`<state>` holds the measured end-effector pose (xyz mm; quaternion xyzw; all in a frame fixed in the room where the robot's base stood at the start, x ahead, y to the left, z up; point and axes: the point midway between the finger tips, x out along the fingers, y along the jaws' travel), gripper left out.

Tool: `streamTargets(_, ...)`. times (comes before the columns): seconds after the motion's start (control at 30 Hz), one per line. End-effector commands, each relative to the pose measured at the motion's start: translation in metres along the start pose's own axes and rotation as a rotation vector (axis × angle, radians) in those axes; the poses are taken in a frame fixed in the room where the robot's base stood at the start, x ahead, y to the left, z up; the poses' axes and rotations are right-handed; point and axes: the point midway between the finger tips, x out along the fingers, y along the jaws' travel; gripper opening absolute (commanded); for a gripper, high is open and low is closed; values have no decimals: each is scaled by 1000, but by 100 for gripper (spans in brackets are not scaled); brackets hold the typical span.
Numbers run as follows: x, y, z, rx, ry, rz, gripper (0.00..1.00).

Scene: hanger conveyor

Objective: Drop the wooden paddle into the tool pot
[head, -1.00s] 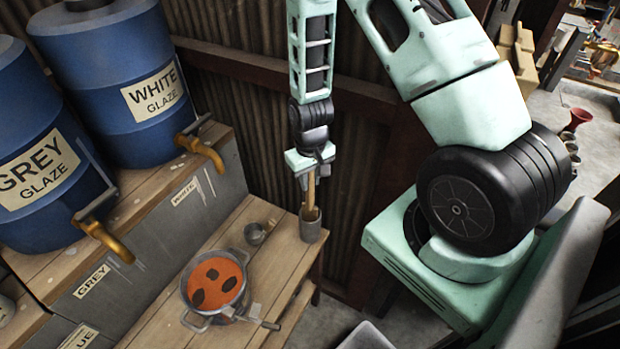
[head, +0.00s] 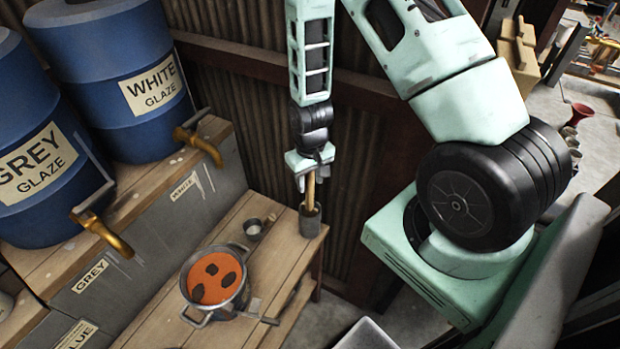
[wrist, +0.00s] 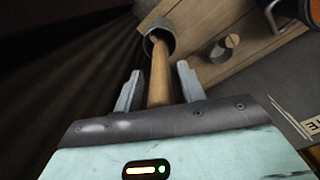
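The wooden paddle (head: 311,190) stands nearly upright with its lower end inside the dark grey tool pot (head: 310,224), at the far end of the wooden bench. In the wrist view, the paddle's handle (wrist: 159,76) runs from my gripper into the mouth of the tool pot (wrist: 160,39). My gripper (wrist: 158,86) is open, one finger on each side of the handle, with a visible gap on both sides. In the head view, my gripper (head: 313,178) is just above the pot. The paddle's lower end is hidden in the pot.
A metal pot of orange glaze (head: 240,301) with dark patches sits on the wooden bench (head: 270,275). A small metal cup (head: 254,229) stands near the tool pot. Blue glaze barrels (head: 112,75) with brass taps stand at the left. A corrugated wall is behind my gripper.

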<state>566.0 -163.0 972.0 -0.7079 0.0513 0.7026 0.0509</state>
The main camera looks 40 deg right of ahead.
Motion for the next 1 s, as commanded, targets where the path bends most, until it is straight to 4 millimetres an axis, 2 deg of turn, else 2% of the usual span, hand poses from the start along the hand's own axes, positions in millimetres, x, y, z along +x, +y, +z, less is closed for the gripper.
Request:
streamTargets(0.3,-2,0,0,0,0,0,43)
streamTargets(0.53,-20,0,-2,-1,4,0,43)
streamTargets(1.0,-93,0,-2,-3,7,0,43)
